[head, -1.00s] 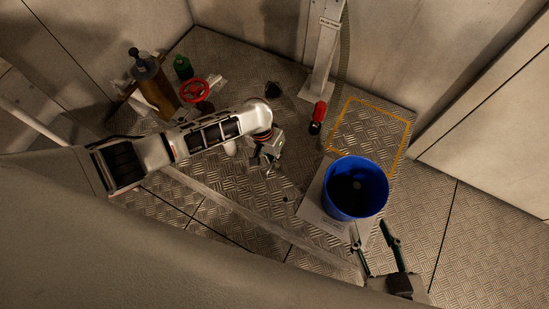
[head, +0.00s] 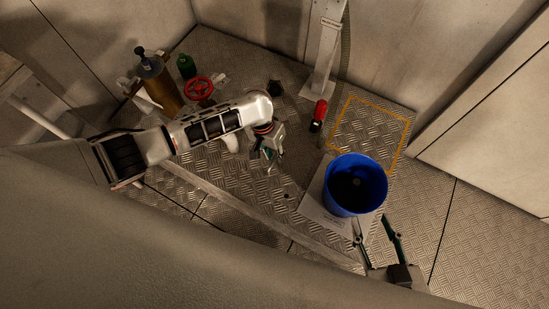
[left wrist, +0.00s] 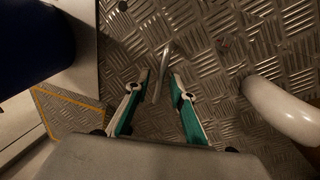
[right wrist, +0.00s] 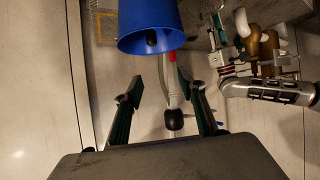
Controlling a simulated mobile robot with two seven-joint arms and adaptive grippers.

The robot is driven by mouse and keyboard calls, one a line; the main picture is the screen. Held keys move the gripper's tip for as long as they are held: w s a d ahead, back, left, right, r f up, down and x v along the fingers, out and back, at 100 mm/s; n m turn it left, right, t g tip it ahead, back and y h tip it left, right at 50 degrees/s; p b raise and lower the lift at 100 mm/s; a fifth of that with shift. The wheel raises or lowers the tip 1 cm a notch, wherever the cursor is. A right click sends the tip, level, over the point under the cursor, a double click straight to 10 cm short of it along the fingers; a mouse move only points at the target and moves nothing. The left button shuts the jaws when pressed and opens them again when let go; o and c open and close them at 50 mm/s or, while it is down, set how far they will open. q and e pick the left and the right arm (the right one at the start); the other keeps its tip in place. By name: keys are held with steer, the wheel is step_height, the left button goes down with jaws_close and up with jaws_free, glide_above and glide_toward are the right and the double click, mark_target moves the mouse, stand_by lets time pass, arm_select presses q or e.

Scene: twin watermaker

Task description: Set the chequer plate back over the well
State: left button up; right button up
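Chequer-patterned metal covers the floor; an orange-outlined square (head: 368,137) lies at the back right, with the same pattern inside it. I cannot tell a separate loose plate from the floor, and no open well shows clearly. My left gripper (head: 268,160) is low over the chequer surface left of the blue bucket. In the left wrist view its fingers (left wrist: 161,88) are open, with a thin metal bar (left wrist: 162,72) showing between and beyond them; contact is not visible. My right gripper (head: 376,232) is open and empty near the bucket's front side.
The blue bucket (head: 338,190) stands on a pale flat sheet (head: 318,212). A red and black bottle-like item (head: 318,114) stands near the post (head: 325,60). A red handwheel (head: 199,89), green bottle (head: 186,67) and brown cylinder (head: 159,88) crowd the back left.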

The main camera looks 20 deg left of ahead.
arm_select(q)
steer(key=r, duration=0.2)
steer(key=w+r+p, duration=0.1)
steer(key=r, duration=0.1)
steer(key=shift+w+a, duration=0.1)
steer(key=shift+a, duration=0.15)
steer(key=p+v, duration=0.3)
steer(key=v, duration=0.3)
steer(key=shift+s, duration=0.45)
arm_select(e)
steer(key=shift+g+h, duration=0.5)
steer(key=shift+h, duration=0.1)
steer(key=d, duration=0.1)
steer(key=s+d+f, duration=0.2)
steer(key=shift+d, duration=0.4)
arm_select(q)
steer(key=shift+a, duration=0.1)
arm_select(e)
steer(key=shift+f, duration=0.1)
